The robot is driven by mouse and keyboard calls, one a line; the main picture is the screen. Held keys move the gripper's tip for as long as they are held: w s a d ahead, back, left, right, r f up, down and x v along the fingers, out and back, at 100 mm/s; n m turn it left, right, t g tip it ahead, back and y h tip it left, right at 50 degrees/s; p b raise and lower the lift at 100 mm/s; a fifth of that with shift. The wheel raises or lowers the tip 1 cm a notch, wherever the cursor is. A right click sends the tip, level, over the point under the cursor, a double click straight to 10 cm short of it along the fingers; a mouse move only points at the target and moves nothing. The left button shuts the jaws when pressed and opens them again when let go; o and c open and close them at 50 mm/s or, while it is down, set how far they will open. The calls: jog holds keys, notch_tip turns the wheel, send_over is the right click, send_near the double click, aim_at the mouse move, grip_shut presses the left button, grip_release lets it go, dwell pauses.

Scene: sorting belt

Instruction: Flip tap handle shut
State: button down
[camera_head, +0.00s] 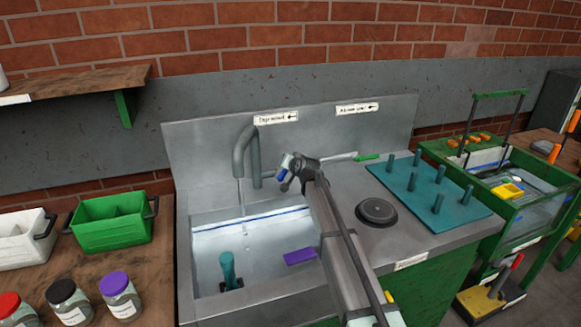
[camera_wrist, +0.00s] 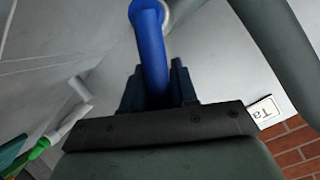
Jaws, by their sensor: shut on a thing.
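The tap's grey curved spout (camera_head: 241,155) rises at the back of the steel sink (camera_head: 185,255). A thin line, seemingly a water stream, hangs below its mouth. The tap's blue handle (camera_head: 286,161) is at my gripper (camera_head: 287,176), to the right of the spout. In the wrist view the blue handle (camera_wrist: 152,45) runs down between the two dark fingers of my gripper (camera_wrist: 157,90), which are shut on it. The fingers hide the handle's lower end. The basin seems to hold water.
A teal bottle-like thing (camera_head: 228,268) and a purple block (camera_head: 300,256) are in the basin. A green-handled brush (camera_head: 365,157), a black round disc (camera_head: 376,211) and a teal peg board (camera_head: 410,207) lie on the right counter. Green (camera_head: 112,232) and white bins and several jars stand left.

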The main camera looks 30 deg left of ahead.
aim_at(280, 173)
jog(key=shift+s+a+r+n+t+h, duration=0.4)
jog(key=shift+s+a+n+t+h, duration=0.25)
jog(key=shift+n, duration=0.45)
jog(key=shift+s+a+r+n+t+h, duration=0.1)
jog(key=shift+s+a+n+t+h, duration=0.4)
jog(key=shift+n, duration=0.3)
jog(key=c, duration=1)
grip_release()
jog(key=shift+w, duration=0.1)
jog(key=shift+d, duration=0.15)
jog(key=v, duration=1.3)
jog(key=shift+s+d, duration=0.2)
jog(key=shift+s, duration=0.15)
